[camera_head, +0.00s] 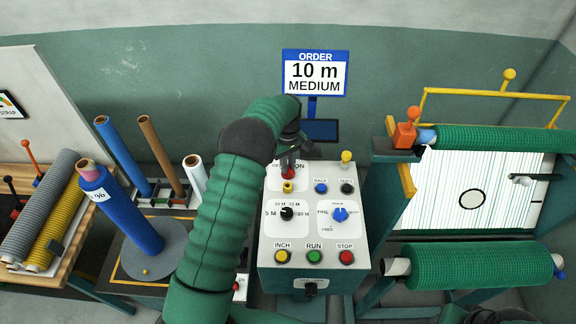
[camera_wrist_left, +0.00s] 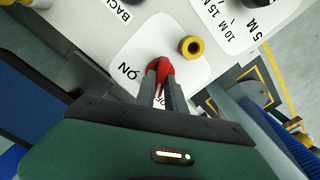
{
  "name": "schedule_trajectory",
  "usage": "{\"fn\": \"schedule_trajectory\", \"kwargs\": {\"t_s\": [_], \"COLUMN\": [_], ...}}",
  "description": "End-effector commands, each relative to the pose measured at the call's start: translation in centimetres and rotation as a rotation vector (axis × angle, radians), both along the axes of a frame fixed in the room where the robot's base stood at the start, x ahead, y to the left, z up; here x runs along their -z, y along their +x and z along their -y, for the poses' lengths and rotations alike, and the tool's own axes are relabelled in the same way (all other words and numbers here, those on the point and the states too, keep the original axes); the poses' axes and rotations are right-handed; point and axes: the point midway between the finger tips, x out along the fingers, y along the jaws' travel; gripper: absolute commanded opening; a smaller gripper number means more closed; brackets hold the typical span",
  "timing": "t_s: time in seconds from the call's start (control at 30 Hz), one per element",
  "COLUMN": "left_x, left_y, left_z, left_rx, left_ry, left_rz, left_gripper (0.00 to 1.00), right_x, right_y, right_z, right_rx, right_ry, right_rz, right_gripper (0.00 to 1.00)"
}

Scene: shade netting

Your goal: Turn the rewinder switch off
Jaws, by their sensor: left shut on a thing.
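The rewinder control box (camera_head: 312,255) stands in the middle of the head view. Its red switch (camera_head: 288,176) is at the top left of the panel, above a small yellow collar (camera_head: 288,187). My left gripper (camera_head: 289,163) reaches down to it from above and hides part of its plate. In the left wrist view the two fingertips (camera_wrist_left: 160,82) are shut on the red switch handle (camera_wrist_left: 164,68). The ON label (camera_wrist_left: 131,71) shows beside it; the other label is mostly hidden by the fingers. My right gripper is not in view.
The panel also bears a black length knob (camera_head: 287,213), a blue mode knob (camera_head: 340,214) and INCH, RUN and STOP buttons (camera_head: 314,257). Rolls of green netting (camera_head: 470,272) are at the right. Upright rolls and a blue roll (camera_head: 125,215) stand at the left.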

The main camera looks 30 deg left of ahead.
Motion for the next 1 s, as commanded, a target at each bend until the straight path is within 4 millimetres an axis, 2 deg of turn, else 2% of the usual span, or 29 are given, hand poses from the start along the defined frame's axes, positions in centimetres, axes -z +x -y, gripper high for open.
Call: {"fn": "schedule_trajectory", "kwargs": {"t_s": [0.03,0.4,0.97,1.0], "left_x": [-0.53,-0.56,-0.55,-0.54], "left_y": [0.43,0.50,0.55,0.53], "left_z": [-0.18,-0.14,-0.05,-0.05], "left_rx": [-0.032,-0.196,-0.224,-0.224], "left_ry": [0.005,0.005,0.003,0.003], "left_rz": [0.015,0.016,0.016,0.016], "left_gripper": [0.00,0.00,0.00,0.20], "right_x": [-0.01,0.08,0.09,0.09], "right_y": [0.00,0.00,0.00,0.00], "right_z": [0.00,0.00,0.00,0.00], "right_rx": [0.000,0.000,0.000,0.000], "right_ry": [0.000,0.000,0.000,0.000], "right_rz": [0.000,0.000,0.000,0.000], "right_gripper": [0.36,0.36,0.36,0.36]}}
